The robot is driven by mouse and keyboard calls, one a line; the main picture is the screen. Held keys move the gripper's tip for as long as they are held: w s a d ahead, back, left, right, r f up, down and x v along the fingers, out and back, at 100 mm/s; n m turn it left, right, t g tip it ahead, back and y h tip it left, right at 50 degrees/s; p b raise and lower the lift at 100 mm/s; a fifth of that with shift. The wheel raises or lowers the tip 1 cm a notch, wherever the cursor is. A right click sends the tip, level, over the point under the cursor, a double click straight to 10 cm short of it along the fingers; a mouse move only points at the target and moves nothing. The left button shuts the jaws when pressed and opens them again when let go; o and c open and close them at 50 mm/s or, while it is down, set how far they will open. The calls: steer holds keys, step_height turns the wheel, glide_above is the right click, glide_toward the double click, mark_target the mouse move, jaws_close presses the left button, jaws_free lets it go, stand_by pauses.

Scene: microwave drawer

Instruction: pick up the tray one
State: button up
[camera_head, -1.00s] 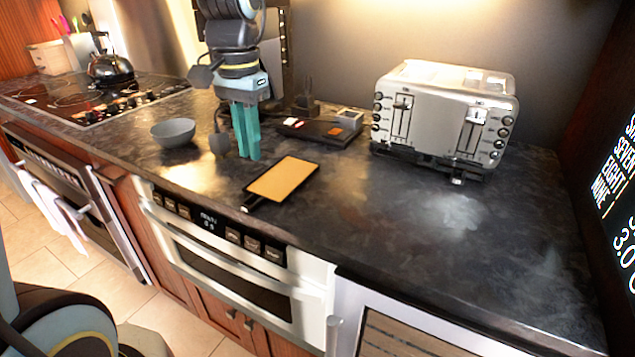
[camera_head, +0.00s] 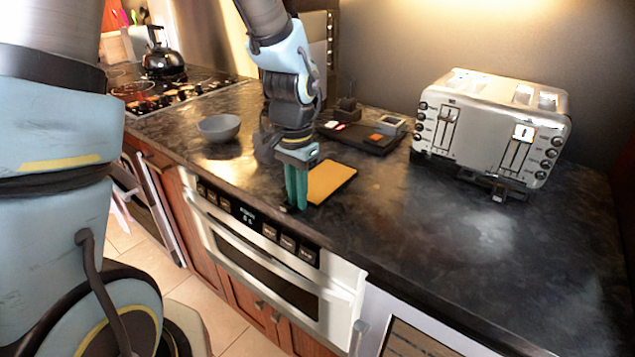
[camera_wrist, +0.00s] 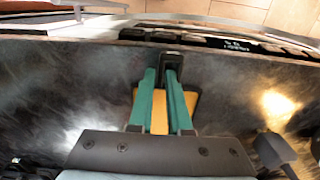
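The tray is a flat board with a tan-yellow top (camera_head: 331,181) and a dark handle, lying on the dark countertop near its front edge. My gripper (camera_head: 296,190) points down at the tray's handle end and hides part of it in the head view. In the wrist view, my gripper's two green fingers (camera_wrist: 161,75) stand apart on either side of the dark handle (camera_wrist: 170,58). The yellow top (camera_wrist: 159,112) shows in the gap between them. Contact with the handle cannot be made out.
A grey bowl (camera_head: 219,127) is to the left. A black holder with small items (camera_head: 362,137) lies behind the tray. A silver toaster (camera_head: 490,130) stands at the back right. The front right counter (camera_head: 450,240) is clear. A built-in microwave drawer (camera_head: 270,262) is below.

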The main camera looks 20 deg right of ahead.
jaws_close()
stand_by(1.4)
